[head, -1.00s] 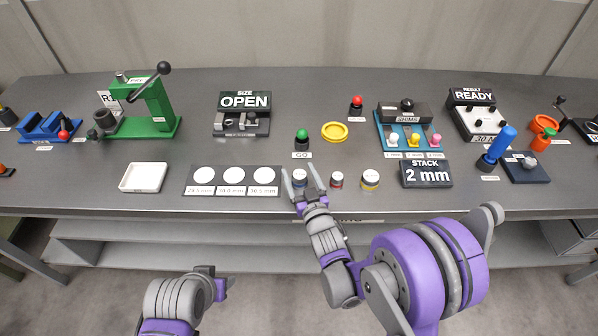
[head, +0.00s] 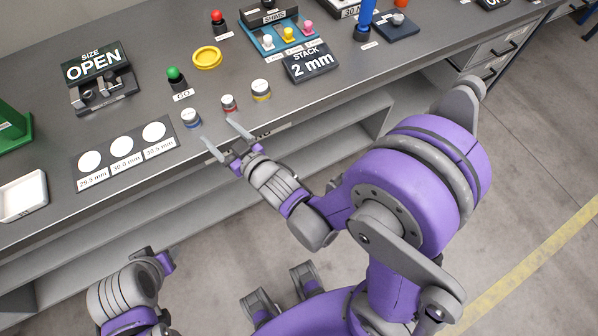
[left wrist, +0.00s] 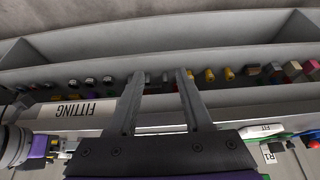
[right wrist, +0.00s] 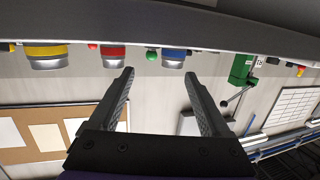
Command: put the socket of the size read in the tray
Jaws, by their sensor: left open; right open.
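Three short round silver sockets stand at the table's front edge: a blue-banded one (head: 191,118), a red-banded one (head: 229,103) and a yellow-banded one (head: 261,90). My right gripper (head: 226,139) is open and empty just in front of the blue and red ones, apart from them. A white tray (head: 22,197) lies at the left, seen in part. The size display (head: 93,64) reads OPEN above an empty-looking gauge. My left gripper (head: 152,262) is low at the left; the left wrist view shows it open and empty (left wrist: 158,74), facing a shelf.
A dark mat (head: 125,157) has white discs marked 29.5, 30.0 and 30.5 mm. A green button (head: 174,75), a yellow ring (head: 207,58) and a red button (head: 218,17) stand behind. The stack display (head: 311,64) reads 2 mm. The shelf holds several small coloured parts (left wrist: 209,75).

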